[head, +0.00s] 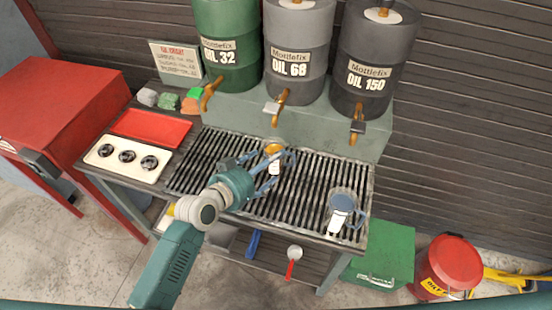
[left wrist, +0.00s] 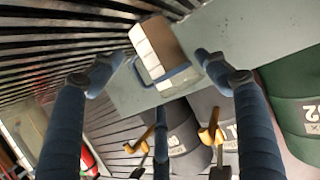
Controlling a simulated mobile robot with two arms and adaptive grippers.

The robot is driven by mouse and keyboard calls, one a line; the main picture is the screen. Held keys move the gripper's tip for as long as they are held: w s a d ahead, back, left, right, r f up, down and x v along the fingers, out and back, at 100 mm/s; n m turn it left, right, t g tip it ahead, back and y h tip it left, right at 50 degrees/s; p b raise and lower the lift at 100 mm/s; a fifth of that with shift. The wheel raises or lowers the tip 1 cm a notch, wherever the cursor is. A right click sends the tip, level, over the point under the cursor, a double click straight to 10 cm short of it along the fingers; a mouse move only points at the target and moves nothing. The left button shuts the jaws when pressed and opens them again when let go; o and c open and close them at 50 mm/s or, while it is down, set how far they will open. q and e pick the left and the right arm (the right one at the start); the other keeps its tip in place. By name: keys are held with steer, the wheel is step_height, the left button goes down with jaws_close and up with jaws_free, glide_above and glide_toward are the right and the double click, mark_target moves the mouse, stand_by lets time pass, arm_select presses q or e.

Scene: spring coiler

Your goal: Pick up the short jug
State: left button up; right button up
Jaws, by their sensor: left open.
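Two jugs stand on the slatted grate. One jug (head: 274,166), with a white label and an amber top, stands near the middle, close to my left gripper (head: 279,168). The other jug (head: 342,200), grey-blue with a white label and a blue handle, stands at the right end. I cannot tell for sure which is the short one. In the left wrist view a jug with pale sides (left wrist: 157,48) and a blue-grey handle shows between the spread fingers of the left gripper (left wrist: 163,75). The left gripper is open; no grip on a jug shows. My right gripper is not in view.
Green (head: 227,45), grey (head: 298,38) and dark (head: 375,62) oil drums with brass taps stand behind the grate (head: 215,160). A red tray (head: 150,128) and a cream tray with black round parts (head: 104,160) lie left. A red can (head: 447,268) stands on the floor.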

arm_select(q)
steer(key=p+x, duration=0.1)
steer(key=x, duration=0.3)
steer(key=shift+w+d, duration=0.15)
steer(key=shift+d, duration=0.05)
steer(key=shift+w+d+f, duration=0.2)
steer(key=shift+w+d, duration=0.05)
steer(key=shift+w, duration=0.1)
steer(key=c, duration=1.1)
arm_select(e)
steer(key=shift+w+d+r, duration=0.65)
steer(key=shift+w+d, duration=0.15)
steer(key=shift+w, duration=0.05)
